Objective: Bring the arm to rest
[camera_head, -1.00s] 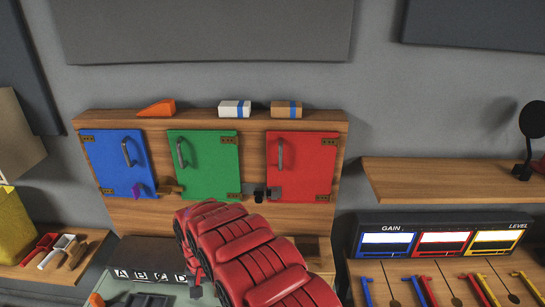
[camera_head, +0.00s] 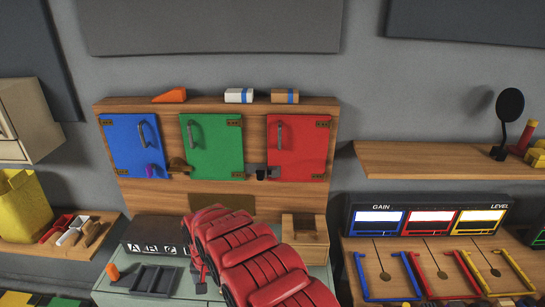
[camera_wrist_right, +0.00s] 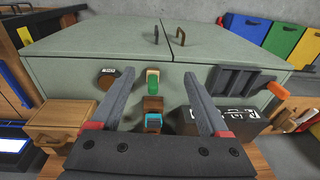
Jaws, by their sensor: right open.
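My right arm (camera_head: 245,260) is the thick red segmented arm rising from the bottom edge in the head view. Its gripper (camera_head: 202,285) is small and partly hidden there, above a pale green cabinet (camera_head: 235,277). In the right wrist view the two grey fingers (camera_wrist_right: 165,75) stand wide apart, with nothing held between them. A green knob (camera_wrist_right: 153,82) and a blue-banded brown piece (camera_wrist_right: 153,120) show between the fingers, apart from them. My left gripper is not in view.
Blue (camera_head: 132,147), green (camera_head: 212,146) and red (camera_head: 298,147) doors are shut on the back board. A dark tray (camera_head: 152,280), lettered black box (camera_head: 155,238) and wooden box (camera_head: 305,240) stand on the cabinet. A gauge panel (camera_head: 430,216) is at right.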

